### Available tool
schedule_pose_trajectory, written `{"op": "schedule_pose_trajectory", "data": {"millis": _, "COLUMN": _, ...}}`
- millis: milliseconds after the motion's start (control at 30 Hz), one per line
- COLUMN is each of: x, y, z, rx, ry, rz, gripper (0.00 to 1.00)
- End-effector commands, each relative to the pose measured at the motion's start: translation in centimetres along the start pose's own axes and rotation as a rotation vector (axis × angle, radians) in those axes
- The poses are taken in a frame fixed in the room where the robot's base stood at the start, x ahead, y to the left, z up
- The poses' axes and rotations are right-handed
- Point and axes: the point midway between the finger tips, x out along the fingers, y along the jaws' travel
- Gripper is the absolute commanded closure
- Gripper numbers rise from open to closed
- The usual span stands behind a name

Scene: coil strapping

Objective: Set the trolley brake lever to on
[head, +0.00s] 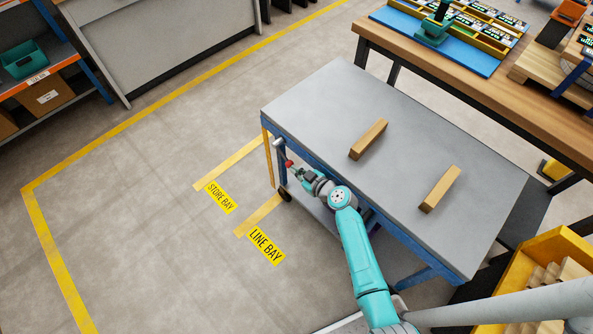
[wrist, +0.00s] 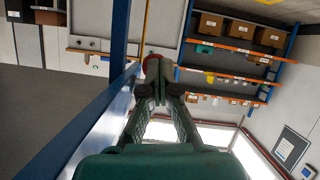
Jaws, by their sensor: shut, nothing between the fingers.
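The trolley (head: 330,100) has a grey top and a blue frame, and stands at the middle right in the head view. A small red knob (head: 289,163), which looks like the end of the brake lever, shows at the trolley's left end below the top. My gripper (head: 297,170) is beside the blue frame with its tips at or very near the knob. In the wrist view the red knob (wrist: 152,60) is just beyond the tips of my shut, empty gripper (wrist: 158,90). I cannot tell whether they touch. The lever's shaft and its setting are hidden.
Two wooden blocks (head: 368,139) lie on the trolley top. A workbench (head: 480,95) stands behind it. A yellow bin (head: 540,262) is at the lower right. The floor left of the trolley is clear.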

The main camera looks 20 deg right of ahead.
Motion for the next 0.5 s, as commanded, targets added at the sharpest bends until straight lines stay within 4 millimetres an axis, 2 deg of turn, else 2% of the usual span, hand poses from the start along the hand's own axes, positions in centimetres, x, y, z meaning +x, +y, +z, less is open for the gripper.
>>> {"op": "schedule_pose_trajectory", "data": {"millis": 133, "x": -0.4, "y": -0.4, "z": 0.6, "rx": 0.001, "ry": -0.009, "rz": -0.008, "gripper": 1.0}}
{"op": "schedule_pose_trajectory", "data": {"millis": 233, "x": -1.6, "y": -0.4, "z": 0.6, "rx": 0.001, "ry": -0.009, "rz": -0.005, "gripper": 1.0}}
{"op": "schedule_pose_trajectory", "data": {"millis": 500, "x": -6.9, "y": -0.1, "z": 0.3, "rx": 0.002, "ry": -0.004, "rz": 0.0, "gripper": 1.0}}
